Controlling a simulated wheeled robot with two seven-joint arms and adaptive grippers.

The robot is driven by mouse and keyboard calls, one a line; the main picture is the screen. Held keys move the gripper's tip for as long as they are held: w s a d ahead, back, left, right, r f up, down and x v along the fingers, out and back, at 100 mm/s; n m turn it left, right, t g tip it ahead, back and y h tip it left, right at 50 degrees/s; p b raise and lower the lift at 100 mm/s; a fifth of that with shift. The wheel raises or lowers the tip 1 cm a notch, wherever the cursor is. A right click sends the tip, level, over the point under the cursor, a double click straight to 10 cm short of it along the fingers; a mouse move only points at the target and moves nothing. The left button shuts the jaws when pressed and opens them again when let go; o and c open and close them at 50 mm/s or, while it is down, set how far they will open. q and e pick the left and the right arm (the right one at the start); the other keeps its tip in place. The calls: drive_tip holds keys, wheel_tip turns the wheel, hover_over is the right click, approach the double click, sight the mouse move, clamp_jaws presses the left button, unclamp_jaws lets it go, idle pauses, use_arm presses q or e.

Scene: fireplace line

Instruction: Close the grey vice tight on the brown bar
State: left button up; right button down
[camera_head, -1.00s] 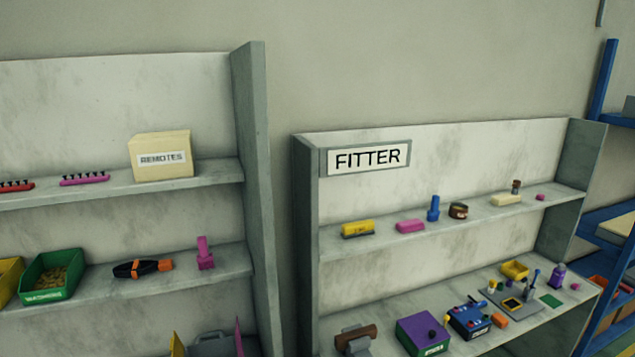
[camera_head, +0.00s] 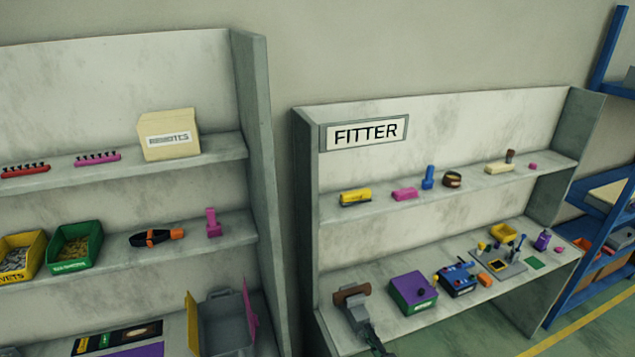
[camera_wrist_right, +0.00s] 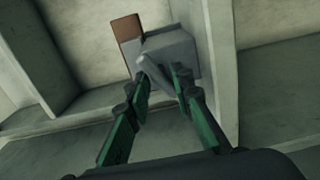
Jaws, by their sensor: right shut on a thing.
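The grey vice (camera_head: 358,312) stands at the left front end of the lower fitter shelf. The brown bar (camera_head: 350,292) lies across its top. In the right wrist view the bar (camera_wrist_right: 127,38) sticks out to the left of the grey vice (camera_wrist_right: 175,50). My right gripper (camera_head: 376,347) reaches the vice from the front and shows only in part in the head view. In the wrist view its green fingers (camera_wrist_right: 162,78) are shut on a grey part at the near side of the vice; its exact shape is hard to make out. My left gripper is not in view.
A purple box (camera_head: 412,289) and a blue device (camera_head: 457,279) stand to the right of the vice. The shelf's upright side panel (camera_head: 305,220) is close on its left. Grey and yellow bins stand on the left unit. Green floor shows at lower right.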

drive_tip(key=shift+r+m+p, duration=0.2)
drive_tip(key=shift+m+p, duration=0.2)
drive_tip(key=shift+m, duration=0.8)
drive_tip(key=c, duration=2.1)
unclamp_jaws()
drive_tip(key=shift+f+b, duration=0.3)
drive_tip(key=shift+b, duration=0.05)
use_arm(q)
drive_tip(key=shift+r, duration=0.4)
use_arm(e)
drive_tip(key=shift+s+d+f+p, duration=0.1)
drive_tip(key=shift+s+d+p, duration=0.05)
drive_tip(key=shift+s+p, duration=0.45)
use_arm(q)
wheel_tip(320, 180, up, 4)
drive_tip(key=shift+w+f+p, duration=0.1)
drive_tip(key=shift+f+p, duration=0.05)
drive_tip(key=shift+p, duration=1.05)
use_arm(e)
drive_tip(key=v, duration=0.4)
drive_tip(key=shift+s+d, duration=0.2)
drive_tip(key=shift+s, duration=0.1)
